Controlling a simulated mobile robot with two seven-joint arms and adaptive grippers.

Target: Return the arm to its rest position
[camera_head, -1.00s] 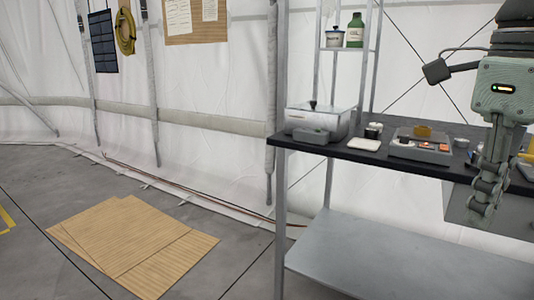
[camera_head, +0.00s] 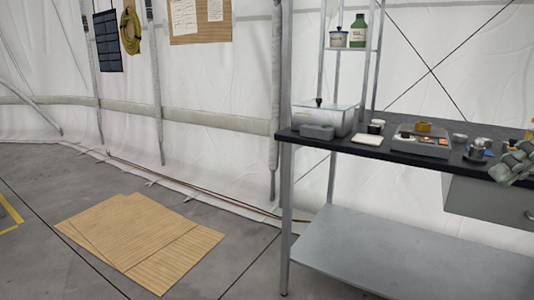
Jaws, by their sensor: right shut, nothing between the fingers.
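My right gripper (camera_head: 512,162) shows at the right edge of the head view, above the right end of the dark bench top (camera_head: 400,156). It is shut and holds nothing. Only its finger part is in the picture; the rest of the right arm is cut off by the frame edge. Some small metal items (camera_head: 478,149) stand on the bench just left of it. I cannot tell how far above the bench it is. My left gripper is not in view.
On the bench are a metal box (camera_head: 335,117), a white pad (camera_head: 367,140) and a grey tray with colored parts (camera_head: 424,145). A green bottle (camera_head: 358,32) and a pot (camera_head: 338,39) stand on the upper shelf. Cardboard sheets (camera_head: 140,240) lie on the floor. The lower shelf (camera_head: 370,250) is empty.

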